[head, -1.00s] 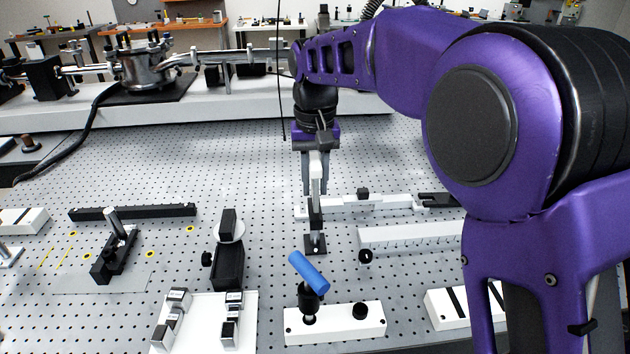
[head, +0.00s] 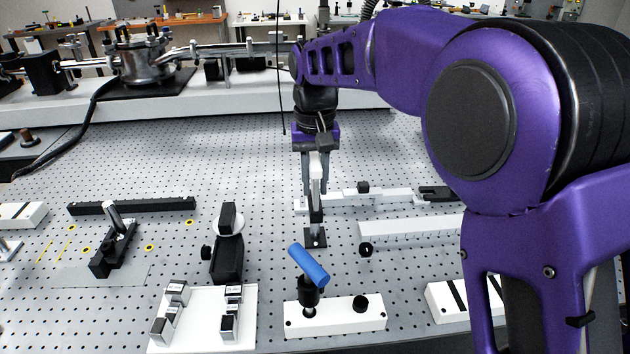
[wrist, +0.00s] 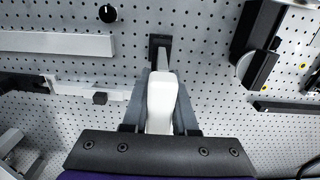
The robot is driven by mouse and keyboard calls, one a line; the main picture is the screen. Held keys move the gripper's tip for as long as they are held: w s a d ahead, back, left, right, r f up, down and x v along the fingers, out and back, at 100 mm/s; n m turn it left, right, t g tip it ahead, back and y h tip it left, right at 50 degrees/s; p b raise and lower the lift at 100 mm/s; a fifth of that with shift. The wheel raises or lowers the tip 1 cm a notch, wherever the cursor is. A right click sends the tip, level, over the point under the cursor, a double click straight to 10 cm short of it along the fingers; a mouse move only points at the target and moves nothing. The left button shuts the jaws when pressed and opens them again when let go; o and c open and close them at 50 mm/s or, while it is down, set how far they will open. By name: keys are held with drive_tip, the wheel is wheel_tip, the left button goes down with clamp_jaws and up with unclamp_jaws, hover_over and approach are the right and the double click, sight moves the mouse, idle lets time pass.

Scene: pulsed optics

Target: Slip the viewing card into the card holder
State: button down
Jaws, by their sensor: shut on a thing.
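My gripper (head: 315,192) points down over the perforated table and is shut on a pale, flat, tapered piece, which I take to be the viewing card (head: 317,172). In the wrist view, the card (wrist: 162,100) lies between the two grey fingers (wrist: 161,78). Just beyond its narrow end is a small dark stand with a black square base (head: 315,238), which also shows in the wrist view (wrist: 160,42). It may be the card holder. The card's lower end overlaps it in both views, so I cannot tell whether they touch or whether the card is in a slot.
A white rail with a black knob (head: 363,188) and a white bar (head: 410,229) lie to the right. A blue cylinder on a post (head: 308,265) stands in front. A black mount with a white disc (head: 228,240) is to the left. The table behind the gripper is clear.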

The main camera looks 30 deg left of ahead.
drive_tip(key=shift+f, duration=0.25)
drive_tip(key=shift+f+b, duration=0.35)
drive_tip(key=shift+f, duration=0.15)
drive_tip(key=c, duration=0.6)
unclamp_jaws()
drive_tip(key=shift+r, duration=0.1)
wheel_tip(320, 180, up, 21)
drive_tip(key=p, duration=0.4)
drive_tip(key=shift+r, duration=0.1)
